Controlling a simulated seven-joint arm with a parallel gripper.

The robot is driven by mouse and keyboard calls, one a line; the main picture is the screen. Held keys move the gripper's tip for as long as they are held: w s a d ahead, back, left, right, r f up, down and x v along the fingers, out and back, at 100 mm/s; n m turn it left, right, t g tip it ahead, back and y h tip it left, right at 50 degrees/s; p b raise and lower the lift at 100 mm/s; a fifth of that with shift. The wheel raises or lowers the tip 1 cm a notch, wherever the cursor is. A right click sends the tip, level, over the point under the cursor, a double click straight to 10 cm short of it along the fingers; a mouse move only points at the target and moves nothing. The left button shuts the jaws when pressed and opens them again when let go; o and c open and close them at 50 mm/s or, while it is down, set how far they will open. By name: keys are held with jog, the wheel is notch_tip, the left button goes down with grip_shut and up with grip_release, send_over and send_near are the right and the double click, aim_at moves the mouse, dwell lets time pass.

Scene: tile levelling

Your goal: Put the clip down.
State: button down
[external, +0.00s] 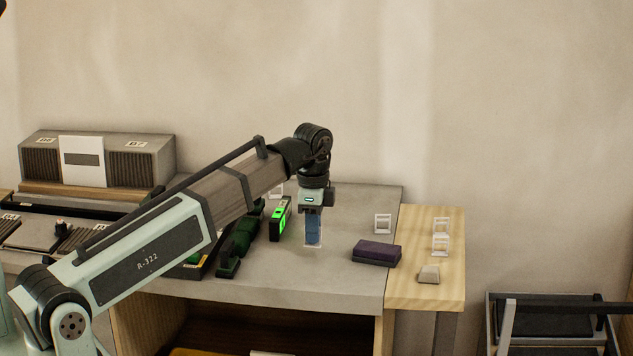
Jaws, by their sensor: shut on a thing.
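My gripper (313,238) points straight down over the grey slab on the table, right of the green-lit device. Its blue-grey fingers are shut on a clip, of which only a faint pale outline shows around the fingertips. The held clip is at or just above the slab; I cannot tell whether it touches. A white, frame-like clip (383,223) stands on the slab to the right. Two similar clips (441,234) stand on the wooden strip at the far right. Another small white piece (277,190), partly hidden, shows behind my arm.
The green-lit device (280,220) and a dark green tool (238,245) are left of my gripper. Bare slab lies in front.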

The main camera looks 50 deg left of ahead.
notch_tip(320, 180, up, 6)
jog(key=shift+f, duration=0.1)
jog(key=a+n, duration=0.2)
jog(key=a, duration=1)
jog(key=s+a+n, duration=0.1)
jog(key=a, duration=1.1)
jog(key=s+a+n, duration=0.1)
jog(key=a+n, duration=0.1)
jog(key=a, duration=1)
jog(key=shift+s+a+n, duration=0.15)
jog(key=shift+s+n, duration=0.05)
jog(key=shift+n, duration=0.1)
jog(key=w+a+r+m, duration=0.1)
jog(key=w+a+m, duration=0.4)
jog(key=a, duration=0.6)
jog(key=shift+w+a+m, duration=0.2)
jog(key=shift+w+m, duration=0.1)
jog(key=shift+w, duration=0.35)
jog(key=shift+f, duration=4.95)
jog(key=shift+f, duration=0.15)
